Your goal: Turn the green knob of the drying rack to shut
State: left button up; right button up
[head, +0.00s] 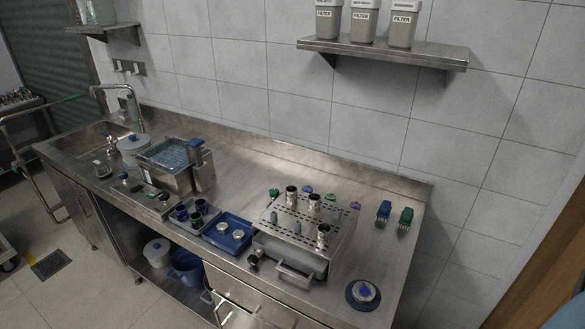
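The drying rack appears to be the perforated steel unit (276,229) on the right half of the steel counter. Several small steel cups with dark rims stand on its top. Along its back edge are small coloured pieces: a green one (274,191) at the left, a purple one (308,188), another green one (331,196) and a purple one (356,205). They are too small to tell which is the green knob or how it is turned. A dark knob-like part (255,257) is at the rack's front left corner. Neither of my grippers is in view.
Blue (384,209) and green (405,216) brushes lie at the right. A round blue-based item (363,294) sits at front right. A wall shelf (385,52) holds filter containers.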

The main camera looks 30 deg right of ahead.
aim_at(273, 193)
jog(key=z, duration=1.25)
